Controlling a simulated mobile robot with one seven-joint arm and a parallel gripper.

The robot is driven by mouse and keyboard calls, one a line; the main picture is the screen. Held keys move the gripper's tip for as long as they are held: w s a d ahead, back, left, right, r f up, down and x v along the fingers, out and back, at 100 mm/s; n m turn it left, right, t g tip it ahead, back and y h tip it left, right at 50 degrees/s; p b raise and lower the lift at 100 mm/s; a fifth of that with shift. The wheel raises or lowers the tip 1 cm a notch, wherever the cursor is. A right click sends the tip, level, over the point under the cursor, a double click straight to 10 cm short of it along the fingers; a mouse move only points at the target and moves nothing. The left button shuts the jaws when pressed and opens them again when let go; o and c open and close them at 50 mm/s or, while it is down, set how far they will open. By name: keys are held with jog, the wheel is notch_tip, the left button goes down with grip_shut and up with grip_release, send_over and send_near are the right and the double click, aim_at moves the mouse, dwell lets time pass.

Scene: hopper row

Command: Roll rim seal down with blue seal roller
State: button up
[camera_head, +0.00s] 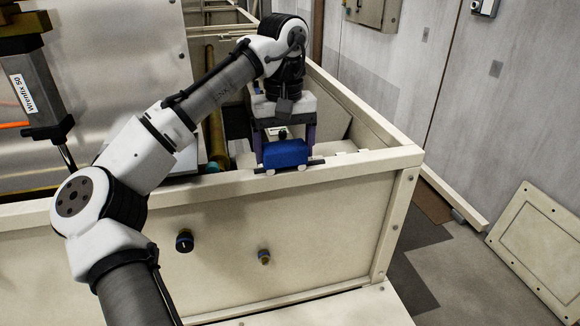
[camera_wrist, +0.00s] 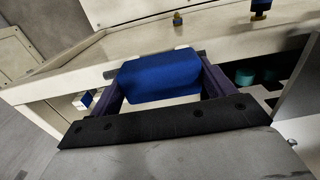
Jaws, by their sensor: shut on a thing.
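The blue seal roller (camera_head: 286,153) is at the top rim (camera_head: 365,163) of the cream hopper, near its right front corner. In the wrist view the blue body (camera_wrist: 158,78) sits between my two purple fingers. My gripper (camera_head: 285,147) points down over the rim and is shut on the roller; it also shows in the wrist view (camera_wrist: 160,85). Small white pieces show at the roller's rim side, and a short dark strip shows beside it. I cannot tell whether the strip is seal or part of the roller, nor whether the roller presses on the rim.
Two knobs (camera_head: 184,241) (camera_head: 264,257) stick out of the hopper's front wall. A grey machine labelled Wrenfix 50 (camera_head: 38,88) stands at the left.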

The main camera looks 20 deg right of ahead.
jog(key=shift+d, duration=0.5)
jog(key=shift+d, duration=2.25)
jog(key=shift+d, duration=2.25)
jog(key=shift+a, duration=2.3)
jog(key=shift+a, duration=2.25)
